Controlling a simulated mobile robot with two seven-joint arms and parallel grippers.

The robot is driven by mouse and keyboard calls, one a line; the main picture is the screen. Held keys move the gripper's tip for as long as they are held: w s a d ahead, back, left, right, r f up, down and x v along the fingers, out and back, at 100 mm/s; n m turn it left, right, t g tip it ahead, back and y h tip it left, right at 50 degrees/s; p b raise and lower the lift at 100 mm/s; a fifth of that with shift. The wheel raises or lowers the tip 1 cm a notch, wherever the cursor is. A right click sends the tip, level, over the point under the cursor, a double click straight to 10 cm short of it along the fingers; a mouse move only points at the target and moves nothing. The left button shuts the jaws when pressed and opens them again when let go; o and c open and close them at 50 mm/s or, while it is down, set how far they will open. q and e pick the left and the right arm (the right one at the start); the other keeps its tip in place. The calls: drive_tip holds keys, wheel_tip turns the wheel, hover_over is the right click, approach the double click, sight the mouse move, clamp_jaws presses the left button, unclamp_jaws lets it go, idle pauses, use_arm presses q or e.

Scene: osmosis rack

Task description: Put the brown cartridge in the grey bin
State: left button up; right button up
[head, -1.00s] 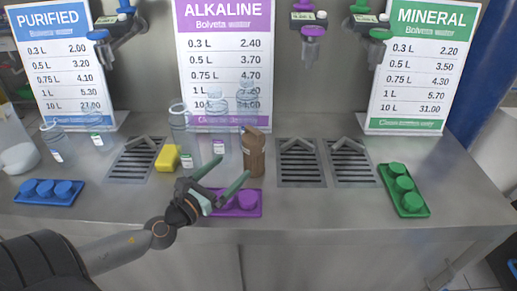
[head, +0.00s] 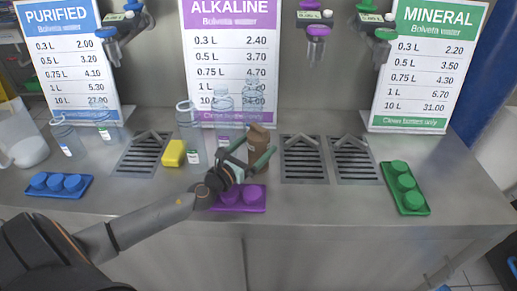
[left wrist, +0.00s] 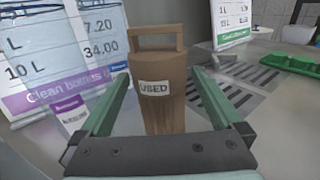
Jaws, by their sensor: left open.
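The brown cartridge (head: 259,148) stands upright on the steel counter, just behind the purple tray. In the left wrist view the cartridge (left wrist: 162,95) has a loop handle on top and a label reading "USED". My left gripper (head: 262,158) is open at the cartridge. In the left wrist view its green fingers (left wrist: 155,100) lie on either side of the cartridge, with gaps to both sides. My right gripper is in neither view. I see no grey bin in these frames.
A purple tray with caps (head: 238,198) lies just under my left gripper. Clear bottles (head: 190,130) and a yellow sponge (head: 173,153) stand to the left. Drain grates (head: 304,158) and a green cap tray (head: 404,188) lie to the right. Price boards (head: 230,60) stand behind.

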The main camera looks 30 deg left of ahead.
use_arm(q)
drive_tip(key=shift+w, duration=0.75)
drive_tip(key=c, duration=1.6)
